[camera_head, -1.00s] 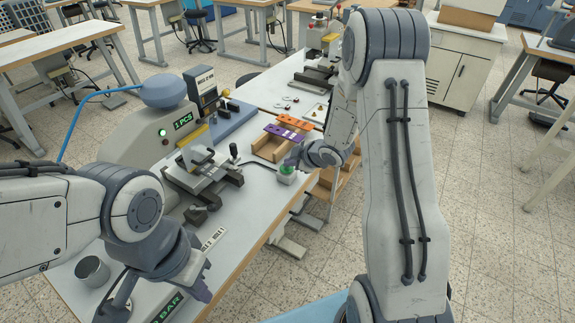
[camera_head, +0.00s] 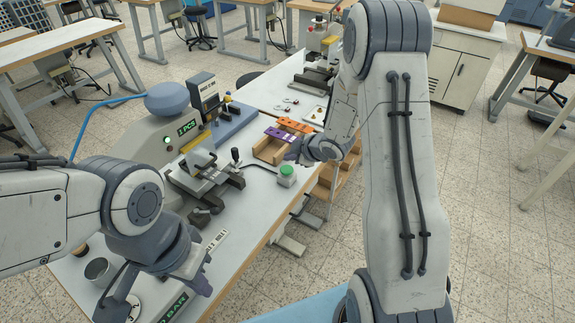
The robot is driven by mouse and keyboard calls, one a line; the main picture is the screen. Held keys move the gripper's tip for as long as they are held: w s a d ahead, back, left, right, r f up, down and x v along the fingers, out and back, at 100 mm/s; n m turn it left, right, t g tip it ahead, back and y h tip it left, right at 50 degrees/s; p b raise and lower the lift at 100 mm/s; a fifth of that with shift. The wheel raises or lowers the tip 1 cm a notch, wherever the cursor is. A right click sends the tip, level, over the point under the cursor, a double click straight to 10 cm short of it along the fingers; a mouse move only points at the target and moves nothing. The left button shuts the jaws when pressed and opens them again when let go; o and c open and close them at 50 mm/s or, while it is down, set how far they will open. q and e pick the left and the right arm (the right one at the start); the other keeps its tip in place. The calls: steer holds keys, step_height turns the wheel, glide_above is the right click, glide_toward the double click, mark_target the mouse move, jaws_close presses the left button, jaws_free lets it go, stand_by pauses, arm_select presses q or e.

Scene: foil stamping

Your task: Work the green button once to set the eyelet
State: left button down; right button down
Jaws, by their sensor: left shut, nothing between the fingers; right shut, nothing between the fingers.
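The green button (camera_head: 286,171) sits on a small pale box near the right edge of the workbench, with its green cap fully visible. My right gripper (camera_head: 291,155) is shut and empty, just behind and above the button and apart from it, close to the wooden tray. My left gripper (camera_head: 203,286) is shut and empty over the near part of the bench. The press machine (camera_head: 150,137) stands on the left of the bench with a lit display that seems to read 1 PCS. Its bed (camera_head: 205,170) holds a clamp-like fixture; no eyelet can be made out.
A wooden tray (camera_head: 268,152) with purple and orange pieces stands behind the button. A metal cup (camera_head: 98,269) stands at the near left. A black-knobbed lever (camera_head: 235,155) rises left of the button. A cable runs to the button box.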

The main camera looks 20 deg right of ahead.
mark_target(290, 171)
steer(key=shift+r+p, duration=1)
steer(key=shift+r, duration=0.55)
steer(key=shift+f, duration=0.1)
steer(key=s+a+r+m+g+h, duration=0.2)
steer(key=s+a+r+m+g, duration=0.1)
steer(key=s+a+r, duration=0.8)
steer(key=s+a+r+m+g, duration=0.1)
steer(key=s+a+g, duration=0.1)
steer(key=s, duration=1)
steer(key=s+a+m+g, duration=0.1)
steer(key=s+a+g, duration=0.2)
steer(key=s, duration=0.9)
steer(key=shift+s+a+r+m+g, duration=0.3)
steer(key=shift+s+a+r+m, duration=0.1)
steer(key=shift+a, duration=0.7)
